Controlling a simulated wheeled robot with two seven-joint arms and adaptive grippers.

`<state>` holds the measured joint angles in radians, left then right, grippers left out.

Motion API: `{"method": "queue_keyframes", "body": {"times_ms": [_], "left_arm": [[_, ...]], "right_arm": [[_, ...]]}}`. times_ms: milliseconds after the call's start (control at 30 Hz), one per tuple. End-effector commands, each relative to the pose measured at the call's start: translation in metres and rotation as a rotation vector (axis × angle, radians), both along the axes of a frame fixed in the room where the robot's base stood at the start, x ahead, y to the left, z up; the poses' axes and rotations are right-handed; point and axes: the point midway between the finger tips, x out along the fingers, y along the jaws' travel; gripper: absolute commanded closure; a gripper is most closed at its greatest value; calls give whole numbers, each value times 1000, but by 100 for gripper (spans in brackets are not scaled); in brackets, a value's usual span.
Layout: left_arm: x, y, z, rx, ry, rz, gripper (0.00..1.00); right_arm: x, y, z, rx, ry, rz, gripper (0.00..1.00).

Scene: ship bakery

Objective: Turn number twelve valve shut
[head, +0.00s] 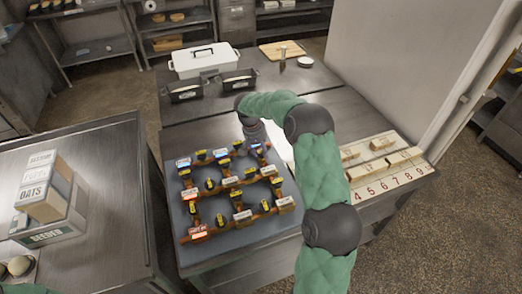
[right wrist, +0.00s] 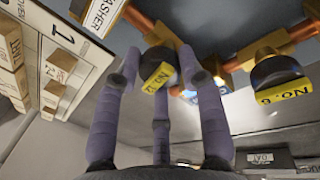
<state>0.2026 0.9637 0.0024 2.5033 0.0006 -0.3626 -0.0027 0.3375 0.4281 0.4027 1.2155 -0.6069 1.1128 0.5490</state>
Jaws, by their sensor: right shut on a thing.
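The number twelve valve has a dark knob with a yellow "No. 12" label (right wrist: 158,77) in the right wrist view. My right gripper (right wrist: 160,62) is shut on this knob, with purple-grey fingers on both sides and a third finger below. In the head view my right gripper (head: 257,138) is at the far right corner of the valve panel (head: 225,248), mostly hidden behind my own wrist, and the number twelve valve cannot be made out there. The panel carries orange pipes with several black-and-yellow knobs and white tags. My left gripper is out of view.
A numbered board (head: 405,178) with wooden blocks lies to the right. Black bins (head: 186,93) and a white lidded box (head: 205,60) stand behind.

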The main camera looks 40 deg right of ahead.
Motion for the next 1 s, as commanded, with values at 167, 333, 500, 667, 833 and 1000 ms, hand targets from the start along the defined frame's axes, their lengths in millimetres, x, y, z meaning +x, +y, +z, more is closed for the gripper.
{"method": "queue_keyframes", "body": {"times_ms": [167, 333, 500, 667, 833, 1000], "left_arm": [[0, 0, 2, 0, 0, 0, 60], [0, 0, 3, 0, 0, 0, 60], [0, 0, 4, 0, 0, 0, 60], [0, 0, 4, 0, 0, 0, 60], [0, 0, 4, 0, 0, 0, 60], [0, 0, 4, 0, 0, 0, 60]], "right_arm": [[0, 1, -2, 2, 4, -102, 93], [0, 1, -2, 3, 3, -167, 93], [0, 0, -2, 3, 3, -199, 93], [0, 1, -2, 3, 3, -210, 93], [0, 1, -2, 3, 3, -210, 93], [0, 1, -2, 3, 3, -210, 49]]}}
